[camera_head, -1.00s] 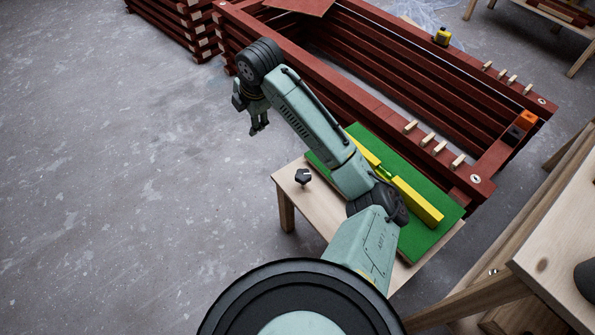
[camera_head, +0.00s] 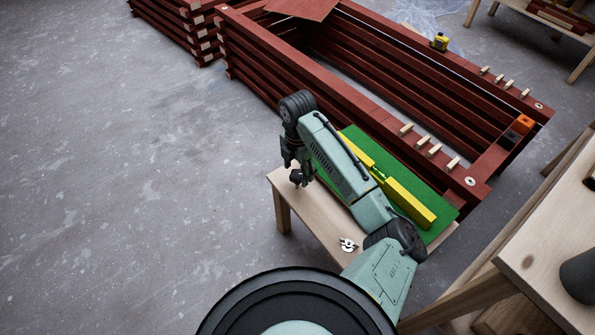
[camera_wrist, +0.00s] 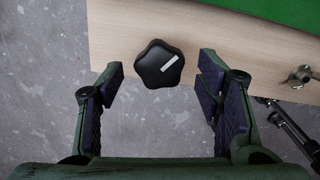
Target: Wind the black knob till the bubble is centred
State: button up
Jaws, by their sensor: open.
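The black lobed knob (camera_wrist: 158,65) with a white mark sits at the edge of a pale wooden bench (camera_wrist: 122,30). In the wrist view it lies between my gripper's open fingers (camera_wrist: 160,80), near the tips, with a gap on either side. In the head view my gripper (camera_head: 297,170) is over the bench's left corner, where it largely covers the knob. A yellow spirit level (camera_head: 408,202) lies on a green board (camera_head: 440,208) on the bench, partly hidden by my arm. Its vial (camera_head: 378,173) is too small to read the bubble.
A metal wing-shaped fitting (camera_head: 347,244) lies on the bench; it also shows in the wrist view (camera_wrist: 300,76). A stack of red battens (camera_head: 380,120) stands close behind. Another wooden bench (camera_head: 545,250) is at the right. The floor at left is clear.

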jog(key=shift+f, duration=0.7)
jog(key=shift+c, duration=0.5)
jog(key=c, duration=1.1)
